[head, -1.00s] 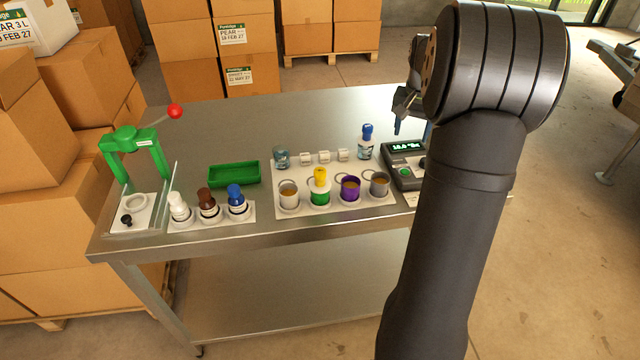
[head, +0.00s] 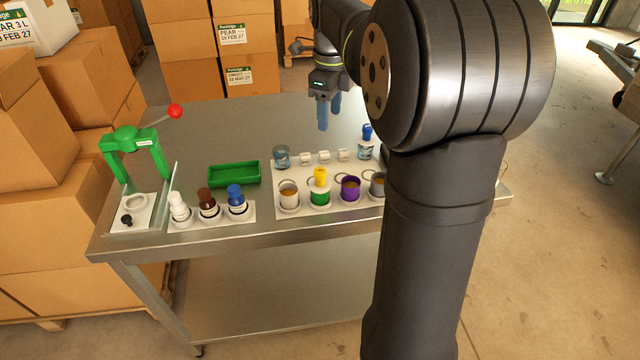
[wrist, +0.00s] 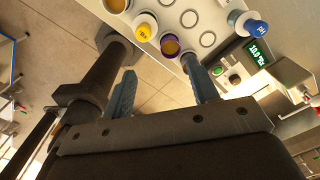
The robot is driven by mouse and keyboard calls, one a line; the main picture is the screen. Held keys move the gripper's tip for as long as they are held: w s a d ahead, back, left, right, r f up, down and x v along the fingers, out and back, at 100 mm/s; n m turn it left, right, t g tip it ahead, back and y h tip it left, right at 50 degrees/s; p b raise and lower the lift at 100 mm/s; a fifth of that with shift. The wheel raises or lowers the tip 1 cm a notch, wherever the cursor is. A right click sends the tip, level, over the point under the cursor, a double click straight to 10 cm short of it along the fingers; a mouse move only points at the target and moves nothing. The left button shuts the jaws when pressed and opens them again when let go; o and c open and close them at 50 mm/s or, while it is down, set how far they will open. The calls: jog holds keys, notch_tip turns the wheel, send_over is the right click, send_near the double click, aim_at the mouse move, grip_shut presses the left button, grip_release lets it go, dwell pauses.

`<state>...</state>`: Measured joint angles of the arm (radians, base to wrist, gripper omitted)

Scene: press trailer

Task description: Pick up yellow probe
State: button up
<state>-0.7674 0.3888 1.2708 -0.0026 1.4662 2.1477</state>
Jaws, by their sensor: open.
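The yellow probe (head: 320,177) stands upright in a green cup (head: 320,195) on the white mat, in the front row of cups. In the wrist view the yellow probe (wrist: 143,31) shows from above, at the top middle. My gripper (head: 323,114) is open and empty, above the back part of the table, higher than the probe and apart from it. In the wrist view its two blue fingers (wrist: 162,88) are spread, with the purple cup (wrist: 171,45) beyond them. The green cup is mostly hidden under the probe in the wrist view.
Cups with brown contents flank the probe: white (head: 289,196) at left, purple (head: 350,188) at right. A blue-topped probe (head: 366,133) and a glass (head: 281,157) stand behind. A green tray (head: 234,174), bottles (head: 208,204) and a green press (head: 135,150) are at left.

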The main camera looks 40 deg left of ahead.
jog(key=s+a+m, duration=0.1)
jog(key=s+m, duration=0.1)
send_near(320, 170)
jog(key=f, duration=0.4)
jog(key=w+f, duration=0.1)
jog(key=shift+a+f, duration=0.4)
jog(key=shift+s+d+f, duration=0.1)
jog(key=shift+s+f, duration=0.05)
jog(key=shift+f, duration=0.75)
jog(key=shift+s+d+f, duration=0.15)
jog(key=shift+f, duration=0.75)
jog(key=shift+s+d+f, duration=0.1)
jog(key=shift+s+f, duration=0.05)
jog(key=shift+f, duration=0.75)
grip_shut()
jog(key=shift+r, duration=0.1)
